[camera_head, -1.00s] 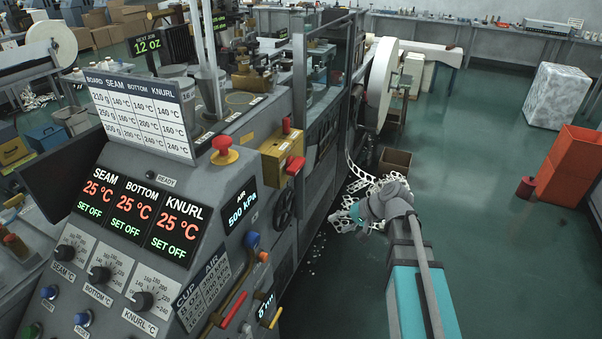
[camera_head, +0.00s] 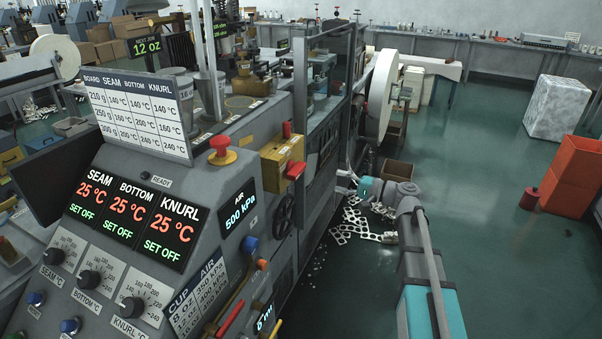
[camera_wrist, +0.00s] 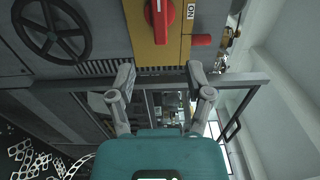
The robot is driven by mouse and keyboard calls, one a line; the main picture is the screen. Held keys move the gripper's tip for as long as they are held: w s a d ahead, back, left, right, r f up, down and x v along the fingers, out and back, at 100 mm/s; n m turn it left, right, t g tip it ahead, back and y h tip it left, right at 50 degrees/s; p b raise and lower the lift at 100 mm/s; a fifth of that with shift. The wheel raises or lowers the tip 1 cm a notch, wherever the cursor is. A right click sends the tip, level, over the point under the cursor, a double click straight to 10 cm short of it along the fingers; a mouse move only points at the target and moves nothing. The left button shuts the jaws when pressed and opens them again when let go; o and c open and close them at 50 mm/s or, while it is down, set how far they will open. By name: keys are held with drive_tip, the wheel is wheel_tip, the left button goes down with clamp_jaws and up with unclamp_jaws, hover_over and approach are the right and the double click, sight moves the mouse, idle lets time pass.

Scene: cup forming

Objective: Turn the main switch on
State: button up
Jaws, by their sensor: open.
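The main switch is a yellow box (camera_head: 281,158) with a red handle (camera_head: 295,170) on the side of the machine. In the wrist view, the red handle (camera_wrist: 160,16) shows at the top edge on a yellow plate (camera_wrist: 172,55), partly cut off. The handle lies along the picture's vertical, with the ON label (camera_wrist: 191,12) to its right. My gripper (camera_wrist: 160,78) is open, its two fingers spread apart with nothing between them. In the head view, my gripper (camera_head: 346,175) is right of the switch box, beside the machine and apart from the handle.
A black handwheel (camera_head: 284,211) sits below the switch; it also shows in the wrist view (camera_wrist: 52,30). A red piece (camera_wrist: 202,40) sticks out by the yellow plate. A cardboard box (camera_head: 397,170) and white scrap web (camera_head: 352,225) lie on the floor.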

sight(302, 171)
drive_tip(key=shift+a, duration=0.1)
drive_tip(key=shift+x, duration=6.8)
clamp_jaws()
drive_tip(key=shift+d+f, duration=0.1)
drive_tip(key=shift+d, duration=0.4)
drive_tip(key=shift+a, duration=0.4)
